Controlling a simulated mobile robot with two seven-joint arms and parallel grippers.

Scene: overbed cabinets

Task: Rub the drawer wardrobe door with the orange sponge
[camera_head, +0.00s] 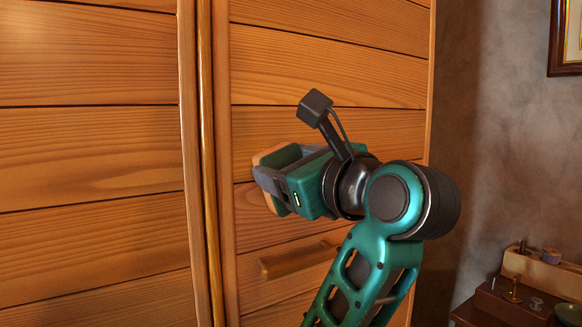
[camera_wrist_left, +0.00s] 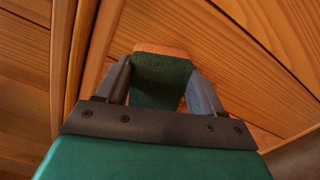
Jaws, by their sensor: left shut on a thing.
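The wooden drawer wardrobe door (camera_head: 330,65) has horizontal planks and fills the middle of the head view. It also spans the back of the left wrist view (camera_wrist_left: 255,75). My left gripper (camera_head: 266,178) is in front of this door, shut on the orange sponge (camera_head: 261,156). In the left wrist view, the sponge (camera_wrist_left: 160,75) sits between both fingers, with a dark green body and an orange far layer facing the wood. The orange layer is very close to the door; I cannot tell if it touches. My right gripper is not in view.
A wooden handle (camera_head: 298,259) sticks out from the front below my gripper. A vertical post (camera_head: 206,160) divides it from the left panel (camera_head: 90,150). A dark wooden stand (camera_head: 520,298) with small items is at the lower right. A framed picture hangs at the upper right.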

